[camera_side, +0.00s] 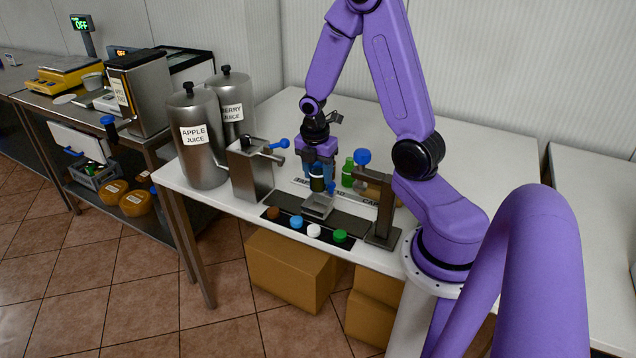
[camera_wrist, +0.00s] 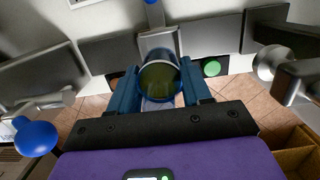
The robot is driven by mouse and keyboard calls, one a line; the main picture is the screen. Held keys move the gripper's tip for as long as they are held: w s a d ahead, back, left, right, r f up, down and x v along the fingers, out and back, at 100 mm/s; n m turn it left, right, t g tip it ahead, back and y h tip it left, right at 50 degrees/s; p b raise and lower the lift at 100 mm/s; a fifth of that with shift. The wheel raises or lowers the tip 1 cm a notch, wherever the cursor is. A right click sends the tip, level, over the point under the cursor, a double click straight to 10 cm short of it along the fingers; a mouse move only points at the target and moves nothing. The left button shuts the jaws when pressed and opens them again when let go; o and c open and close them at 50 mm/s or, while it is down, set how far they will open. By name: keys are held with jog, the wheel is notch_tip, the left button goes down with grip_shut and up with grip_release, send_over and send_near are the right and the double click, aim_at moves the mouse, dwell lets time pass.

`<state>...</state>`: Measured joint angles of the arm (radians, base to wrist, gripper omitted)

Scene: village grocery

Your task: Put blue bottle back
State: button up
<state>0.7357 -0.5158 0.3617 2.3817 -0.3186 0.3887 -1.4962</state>
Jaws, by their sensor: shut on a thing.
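My gripper (camera_side: 318,180) is shut on a dark, bluish bottle (camera_side: 317,184), held upright just above or at a small grey metal stand (camera_side: 318,206); I cannot tell if they touch. A green bottle (camera_side: 348,173) stands behind and right of my gripper, on a white labelled sheet whose lettering is partly hidden.
A steel dispenser with a blue-knobbed lever (camera_side: 250,168) stands left, a lever press (camera_side: 380,205) right. Brown, blue, white and green caps (camera_side: 313,231) line the dark front strip. Juice tanks (camera_side: 203,140) stand at the left. The back of the table is clear.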

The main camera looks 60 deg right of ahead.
jog(key=shift+r, duration=1.95)
jog(key=r, duration=0.4)
jog(key=shift+w+d+r, duration=0.15)
jog(key=shift+w+r, duration=0.05)
jog(key=shift+w, duration=0.05)
jog(key=w+d+m+g+y, duration=0.1)
jog(key=w+d+m, duration=1.1)
jog(key=d+m, duration=0.45)
jog(key=shift+n, duration=0.45)
jog(key=shift+d+f, duration=0.2)
jog(key=shift+f, duration=8)
jog(key=shift+f, duration=0.45)
jog(key=o, duration=1.6)
